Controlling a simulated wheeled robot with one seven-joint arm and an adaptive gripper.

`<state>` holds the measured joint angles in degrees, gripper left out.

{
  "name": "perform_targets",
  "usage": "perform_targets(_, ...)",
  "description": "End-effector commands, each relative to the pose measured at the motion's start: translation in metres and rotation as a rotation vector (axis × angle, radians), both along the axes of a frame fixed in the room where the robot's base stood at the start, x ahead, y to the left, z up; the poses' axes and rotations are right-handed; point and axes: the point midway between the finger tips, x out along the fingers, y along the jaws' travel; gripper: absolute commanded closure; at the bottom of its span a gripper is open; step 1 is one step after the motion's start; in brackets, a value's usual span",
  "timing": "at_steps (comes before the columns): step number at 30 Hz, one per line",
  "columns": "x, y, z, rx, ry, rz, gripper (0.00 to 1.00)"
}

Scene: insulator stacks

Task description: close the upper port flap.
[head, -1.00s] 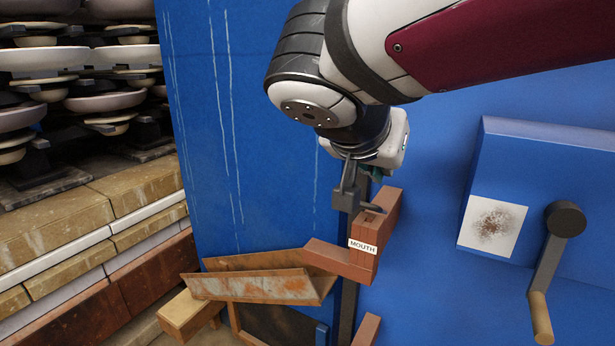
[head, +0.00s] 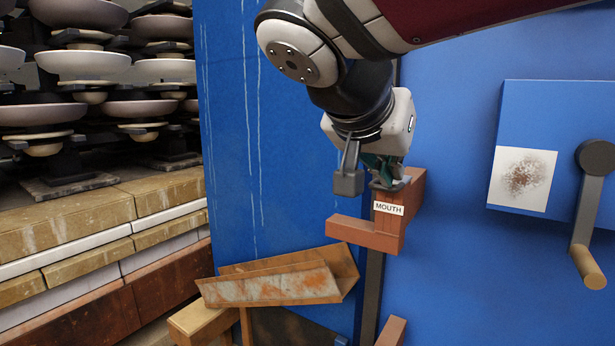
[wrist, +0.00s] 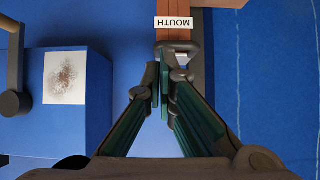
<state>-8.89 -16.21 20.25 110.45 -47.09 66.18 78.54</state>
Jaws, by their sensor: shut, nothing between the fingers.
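A red-brown block labelled MOUTH (head: 388,236) sticks out from the blue wall in the head view. Its white label also shows at the top of the wrist view (wrist: 175,22). My gripper (head: 384,180) is at the top of this block, just above the label. In the wrist view my gripper's green-lined fingers (wrist: 164,80) come together, shut and empty, beside a grey rounded loop (wrist: 190,48) below the label. I cannot tell whether they touch it. No part is clearly recognisable as the upper port flap; my wrist and fingers hide part of the block's top.
A blue box (head: 548,120) with a speckled white sheet and a crank handle (head: 588,265) stands to the right. A rusty chute (head: 275,284) lies below left of the block. Insulator stacks (head: 95,65) stand on ledges at left. Bare blue wall lies between block and box.

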Motion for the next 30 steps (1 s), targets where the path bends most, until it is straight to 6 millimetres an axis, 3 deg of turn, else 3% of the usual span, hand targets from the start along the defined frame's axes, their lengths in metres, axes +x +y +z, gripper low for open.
perform_targets(9,-0.004,0.002,-0.023,-0.168,-0.221,0.000,1.00)
perform_targets(30,-0.004,0.004,-0.034,-0.159,-0.219,0.000,1.00)
